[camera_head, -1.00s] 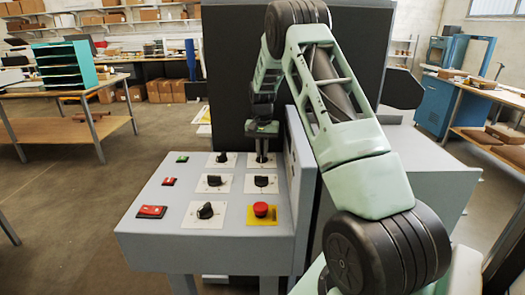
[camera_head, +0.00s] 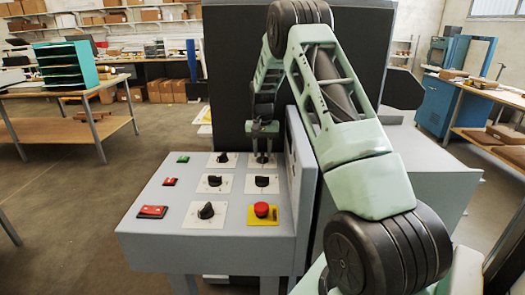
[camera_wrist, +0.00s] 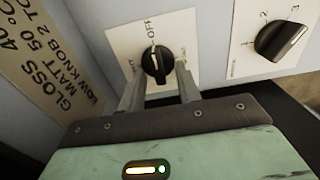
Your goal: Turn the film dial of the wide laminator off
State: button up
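The black dial marked OFF (camera_wrist: 156,64) sits on a white plate on the grey control panel (camera_head: 145,222). In the head view its plate (camera_head: 250,163) is at the panel's back right, beside the upright side wall. In the wrist view, the dial's white mark points up toward the word OFF. My gripper (camera_wrist: 160,72) is open, with one finger on each side of the dial. Small gaps seem to show between fingers and dial; contact is unclear. The fingers hide the plate's lower part. In the head view my gripper (camera_head: 262,148) reaches down over this dial.
A dial numbered 1 to 3 (camera_wrist: 281,41) is beside it. More dials (camera_head: 206,210), a red stop button (camera_head: 261,209) and red and green switches (camera_head: 152,212) share the panel. The side wall's printed label (camera_wrist: 55,70) is close to my gripper. A large dark panel (camera_head: 235,75) stands behind.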

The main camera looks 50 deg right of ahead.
aim_at(262, 153)
notch_tip(262, 153, up, 17)
jog(key=b, duration=0.2)
jog(key=shift+r+b, duration=0.2)
jog(key=shift+b, duration=0.1)
dwell(0.6)
jog(key=s+a+f+n, duration=0.1)
jog(key=s+a+n, duration=0.15)
jog(key=a, duration=0.95)
jog(key=s+a+f+n+y, duration=0.1)
jog(key=a+f+n, duration=0.15)
jog(key=a, duration=0.95)
jog(key=s+a+f+n, duration=0.1)
jog(key=a+n, duration=0.3)
jog(key=a, duration=0.8)
jog(key=s+a+f+n, duration=0.3)
jog(key=s+a+n, duration=0.1)
jog(key=s+a, duration=0.85)
jog(key=s+f+n, duration=0.2)
jog(key=s, duration=0.5)
jog(key=s+a+f+n, duration=0.1)
jog(key=s+f+n, duration=0.1)
jog(key=s, duration=0.5)
jog(key=shift+s+a+n, duration=0.15)
jog(key=shift+a+n, duration=0.05)
jog(key=shift+n, duration=0.1)
